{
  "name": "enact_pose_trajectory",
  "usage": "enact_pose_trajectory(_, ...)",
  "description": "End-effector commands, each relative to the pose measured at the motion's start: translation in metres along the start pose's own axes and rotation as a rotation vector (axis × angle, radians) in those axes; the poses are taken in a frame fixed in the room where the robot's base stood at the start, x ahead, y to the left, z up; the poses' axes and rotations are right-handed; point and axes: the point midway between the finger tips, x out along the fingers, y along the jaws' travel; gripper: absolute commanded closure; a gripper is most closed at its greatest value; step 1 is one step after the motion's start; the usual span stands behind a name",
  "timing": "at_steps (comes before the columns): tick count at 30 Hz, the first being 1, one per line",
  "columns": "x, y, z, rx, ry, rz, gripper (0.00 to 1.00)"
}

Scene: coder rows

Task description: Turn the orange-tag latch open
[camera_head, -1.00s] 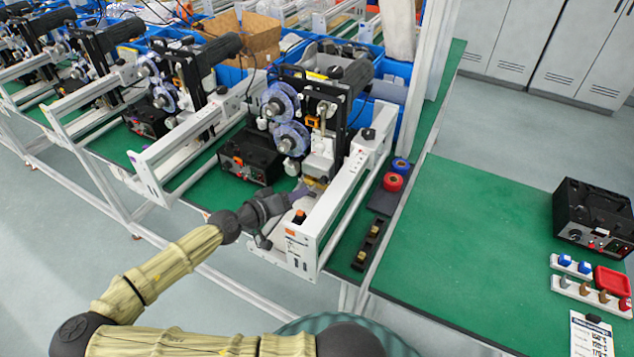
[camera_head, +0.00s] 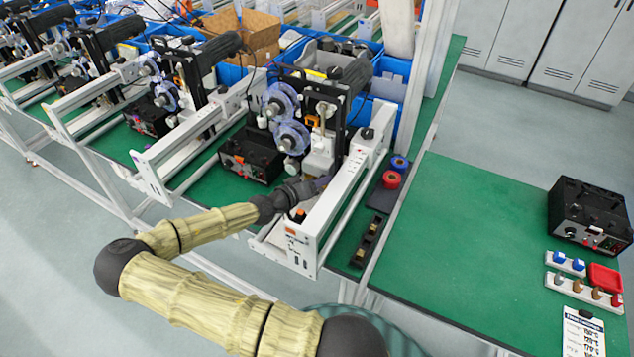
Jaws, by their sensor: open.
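The nearest coder machine (camera_head: 338,98) stands on the green bench, with two clear-purple reels on its left. A small orange tag (camera_head: 313,121) shows on its front, beside a metal part. It looks like the latch's tag, but the latch's shape is too small to tell. My gripper (camera_head: 322,184) is below and in front of the tag, close to the white block under the machine and the white side rail. It is apart from the tag. Its jaws look open with nothing visible between them, though the fingertips are small and partly lost against the rail.
A black control box (camera_head: 250,158) sits left of the gripper. Red and blue rolls (camera_head: 392,180) stand beyond the rail. The right green table (camera_head: 470,235) is mostly clear.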

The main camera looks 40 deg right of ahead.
Motion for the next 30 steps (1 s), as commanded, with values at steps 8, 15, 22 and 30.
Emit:
enact_pose_trajectory(8,-0.0002,0.0000,0.0000,0.000,0.000,0.000,1.00)
enact_pose_trajectory(15,0.0000,-0.0010,0.0006,-0.011,0.001,0.004,1.00)
enact_pose_trajectory(22,0.0007,-0.0035,0.0020,-0.075,0.004,0.032,1.00)
enact_pose_trajectory(30,0.0011,-0.0070,0.0032,-0.236,0.005,0.097,1.00)
